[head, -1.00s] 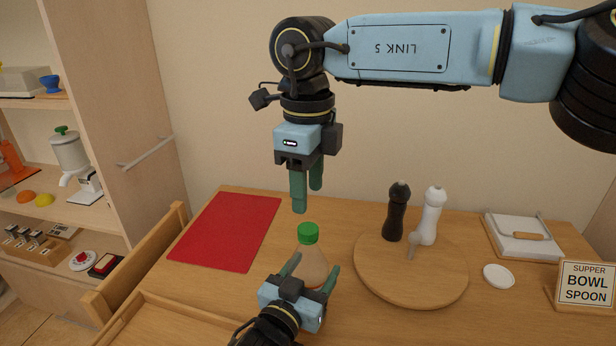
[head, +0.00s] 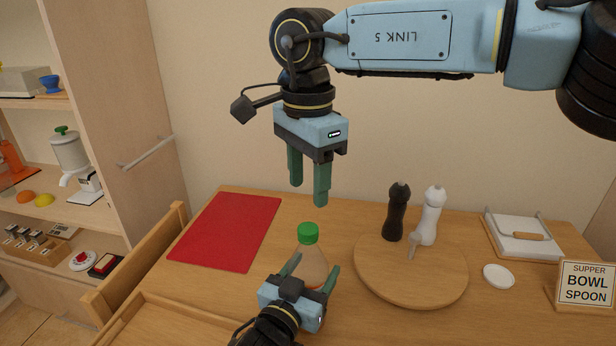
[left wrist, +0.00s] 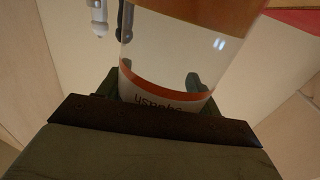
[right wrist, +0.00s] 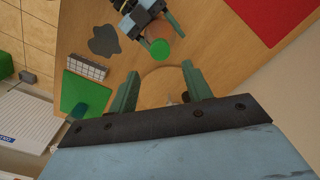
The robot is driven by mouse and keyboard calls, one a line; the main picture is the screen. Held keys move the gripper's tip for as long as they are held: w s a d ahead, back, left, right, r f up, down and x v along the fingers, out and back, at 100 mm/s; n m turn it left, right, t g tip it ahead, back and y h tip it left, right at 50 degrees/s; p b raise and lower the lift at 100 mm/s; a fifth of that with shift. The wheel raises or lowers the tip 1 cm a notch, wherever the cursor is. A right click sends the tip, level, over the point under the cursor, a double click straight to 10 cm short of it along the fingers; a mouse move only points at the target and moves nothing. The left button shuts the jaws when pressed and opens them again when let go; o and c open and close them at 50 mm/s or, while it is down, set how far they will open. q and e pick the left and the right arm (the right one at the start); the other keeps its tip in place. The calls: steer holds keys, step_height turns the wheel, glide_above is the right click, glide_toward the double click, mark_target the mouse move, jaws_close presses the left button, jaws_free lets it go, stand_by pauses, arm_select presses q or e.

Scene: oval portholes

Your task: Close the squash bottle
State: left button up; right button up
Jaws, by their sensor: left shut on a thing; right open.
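The squash bottle (head: 311,265) stands upright on the table in the head view, with a green cap (head: 309,232) on its top. I cannot tell how tight the cap sits. My left gripper (head: 313,268) is shut around the bottle's body. The bottle's label (left wrist: 160,100) shows between its fingers in the left wrist view. My right gripper (head: 309,193) is open and empty, pointing down above the cap and apart from it. In the right wrist view the cap (right wrist: 160,49) shows beyond the open fingers.
A round wooden board (head: 410,287) at the right carries a black mill (head: 396,215) and a white mill (head: 431,217). A red mat (head: 226,232) lies at the left. A sign (head: 586,284) and a white dish (head: 499,276) are further right. A wooden tray (head: 150,310) is at front left.

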mark_target(308, 228)
steer(key=shift+f, duration=4.05)
